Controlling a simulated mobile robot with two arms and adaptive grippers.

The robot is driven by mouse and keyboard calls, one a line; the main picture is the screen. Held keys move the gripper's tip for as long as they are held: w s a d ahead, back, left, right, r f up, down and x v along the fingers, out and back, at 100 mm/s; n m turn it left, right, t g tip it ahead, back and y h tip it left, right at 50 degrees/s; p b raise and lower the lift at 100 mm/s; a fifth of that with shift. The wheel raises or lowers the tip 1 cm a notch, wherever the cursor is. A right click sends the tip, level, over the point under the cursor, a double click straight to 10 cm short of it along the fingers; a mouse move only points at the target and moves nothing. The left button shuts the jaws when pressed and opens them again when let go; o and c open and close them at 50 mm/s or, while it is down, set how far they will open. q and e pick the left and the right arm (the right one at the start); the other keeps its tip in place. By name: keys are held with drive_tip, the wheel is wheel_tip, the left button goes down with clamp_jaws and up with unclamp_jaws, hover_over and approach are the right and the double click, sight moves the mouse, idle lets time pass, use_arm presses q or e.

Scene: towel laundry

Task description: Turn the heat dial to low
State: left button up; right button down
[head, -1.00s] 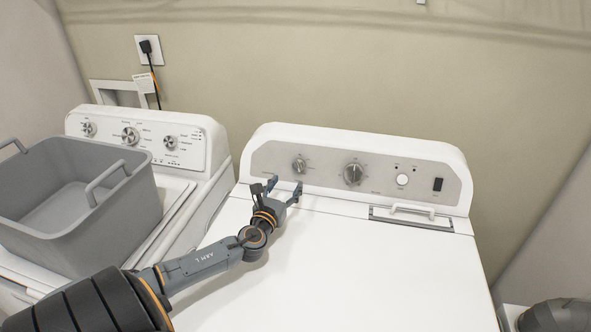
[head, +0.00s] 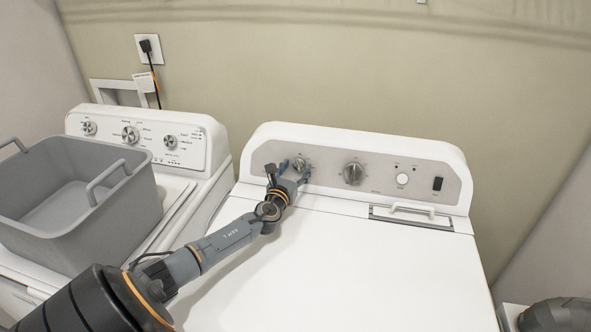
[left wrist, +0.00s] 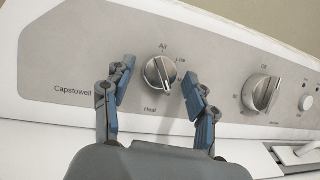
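The heat dial (left wrist: 159,73) is a round silver knob on the grey panel of the right-hand machine, with "Heat" printed below it and "Air" and "Low" by its upper edge. In the head view the dial (head: 299,163) shows partly between my left gripper's fingers. My left gripper (head: 287,172) is open, with one finger on each side of the dial; in the left wrist view its fingers (left wrist: 160,90) show gaps to the knob on both sides. The dial's ridge looks near upright, slightly tilted. My right gripper is out of view.
A grey basket (head: 150,205) stands on the left machine. The right machine's white top (head: 370,270) is clear.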

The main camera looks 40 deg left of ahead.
use_arm(q)
drive_tip(key=c, duration=0.9)
